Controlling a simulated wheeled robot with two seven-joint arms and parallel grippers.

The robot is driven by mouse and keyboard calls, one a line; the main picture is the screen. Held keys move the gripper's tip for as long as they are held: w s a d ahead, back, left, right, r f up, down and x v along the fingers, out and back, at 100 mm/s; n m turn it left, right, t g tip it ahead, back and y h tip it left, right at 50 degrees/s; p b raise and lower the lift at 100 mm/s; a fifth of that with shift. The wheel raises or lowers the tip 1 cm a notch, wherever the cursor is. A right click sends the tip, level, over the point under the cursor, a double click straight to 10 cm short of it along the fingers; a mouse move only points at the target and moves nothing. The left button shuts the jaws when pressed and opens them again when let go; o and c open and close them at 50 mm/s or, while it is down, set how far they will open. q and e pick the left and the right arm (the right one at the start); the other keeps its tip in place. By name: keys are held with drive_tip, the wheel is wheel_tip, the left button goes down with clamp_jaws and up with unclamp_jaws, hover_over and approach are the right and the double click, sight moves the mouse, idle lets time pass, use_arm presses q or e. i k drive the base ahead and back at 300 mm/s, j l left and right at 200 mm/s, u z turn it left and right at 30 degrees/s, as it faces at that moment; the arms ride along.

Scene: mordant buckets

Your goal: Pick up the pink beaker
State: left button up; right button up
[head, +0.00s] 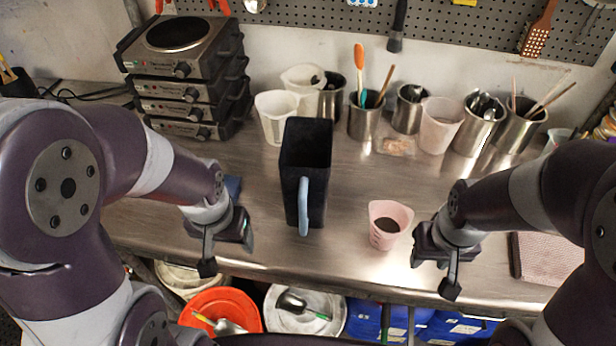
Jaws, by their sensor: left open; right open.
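The pink beaker (388,225) stands upright on the metal worktop near its front edge, with dark contents inside. My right gripper (432,275) is just to the right of the beaker and lower in the picture, open and empty, apart from it. My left gripper (228,250) is at the left over the front edge of the worktop, open and empty, well away from the beaker.
A tall dark container (306,160) with a blue handle stands left of the beaker. Several metal cups and white pitchers (278,118) line the back. Stacked hot plates (185,80) stand at back left. A pink cloth (545,257) lies at right. Buckets (222,308) sit below the front edge.

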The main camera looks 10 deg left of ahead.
sight(390, 219)
drive_tip(key=k+j+z, duration=0.1)
drive_tip(key=z, duration=0.25)
drive_tip(key=k+j+z, duration=0.1)
drive_tip(key=z, duration=0.3)
drive_tip(key=j, duration=0.1)
